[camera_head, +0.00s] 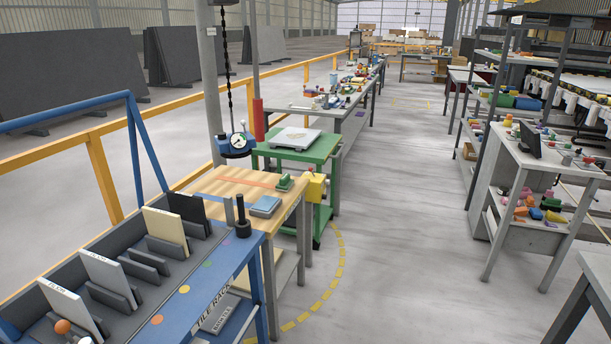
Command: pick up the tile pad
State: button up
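No thing in view is clearly labelled as the tile pad. A flat blue-grey block (265,206) lies on the wooden-topped table (225,186), near its right front edge; it may be the pad, but I cannot tell. A small green block-like item (285,183) sits just behind it. The blue tile rack (214,309) in front holds upright tiles in dark slots: a white tile (66,306), another pale tile (108,277), a cream tile (164,226) and a black tile (187,208). My gripper is not in view.
A green cart (328,150) with a pale plate stands behind the wooden table. A blue device with a dial (237,145) hangs on a chain above. Yellow rails (103,178) run at left. Cluttered benches (530,165) stand at right. The grey floor (400,240) between is clear.

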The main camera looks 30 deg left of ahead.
aim_at(285, 183)
jog(key=u, duration=0.05)
jog(key=i, duration=1.75)
jog(key=u, duration=0.75)
jog(key=i, duration=1.2)
jog(key=u, duration=1.8)
jog(key=i, duration=0.75)
jog(key=u, duration=0.7)
